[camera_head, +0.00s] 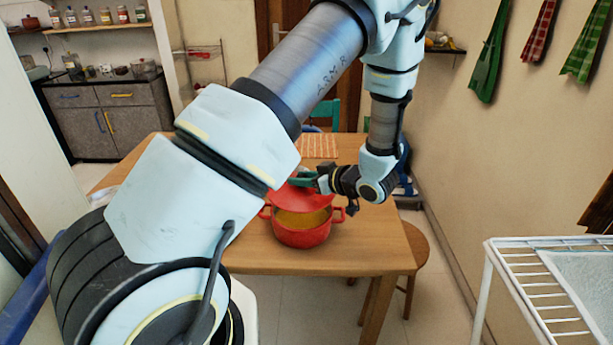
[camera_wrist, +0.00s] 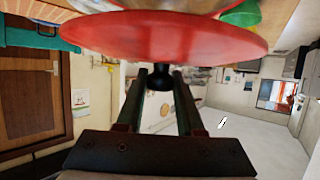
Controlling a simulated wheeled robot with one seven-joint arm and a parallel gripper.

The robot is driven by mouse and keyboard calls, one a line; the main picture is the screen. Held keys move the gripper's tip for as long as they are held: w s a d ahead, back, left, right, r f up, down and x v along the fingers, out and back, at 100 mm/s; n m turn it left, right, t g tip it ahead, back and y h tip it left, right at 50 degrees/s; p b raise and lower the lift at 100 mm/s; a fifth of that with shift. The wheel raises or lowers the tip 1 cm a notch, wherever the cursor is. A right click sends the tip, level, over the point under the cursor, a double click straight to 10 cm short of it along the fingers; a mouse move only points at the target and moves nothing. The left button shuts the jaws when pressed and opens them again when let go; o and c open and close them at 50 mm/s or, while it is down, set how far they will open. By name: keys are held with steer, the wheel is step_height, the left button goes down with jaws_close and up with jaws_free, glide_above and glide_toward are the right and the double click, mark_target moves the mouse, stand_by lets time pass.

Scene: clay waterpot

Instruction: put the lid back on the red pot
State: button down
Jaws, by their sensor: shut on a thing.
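The red pot (camera_head: 301,237) stands upright on the wooden table, open at the top with yellowish contents showing. The red lid (camera_head: 298,199) is tilted above the pot's back part, held off the table. My gripper (camera_head: 322,182) is behind and to the right of the pot's middle, shut on the lid's dark knob. In the wrist view the lid (camera_wrist: 165,40) spans the top of the picture, and its black knob (camera_wrist: 158,79) sits between my two fingers. Whether the lid's lower edge touches the pot rim cannot be told.
The wooden table (camera_head: 258,259) is clear around the pot. A striped orange mat (camera_head: 318,146) lies at its far end. A stool (camera_head: 418,250) stands at the right, and a white wire rack (camera_head: 540,285) at the front right. Towels (camera_head: 489,55) hang on the right wall.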

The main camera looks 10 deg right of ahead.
mark_target(306, 191)
step_height(306, 191, down, 4)
steer(key=b, duration=0.3)
steer(key=shift+f+b, duration=0.45)
steer(key=shift+f, duration=0.4)
steer(key=shift+p, duration=0.3)
stand_by(0.5)
steer(key=shift+f, duration=0.15)
stand_by(1.5)
steer(key=shift+c, duration=2.3)
jaws_free()
steer(key=shift+o, duration=0.3)
steer(key=o, duration=0.4)
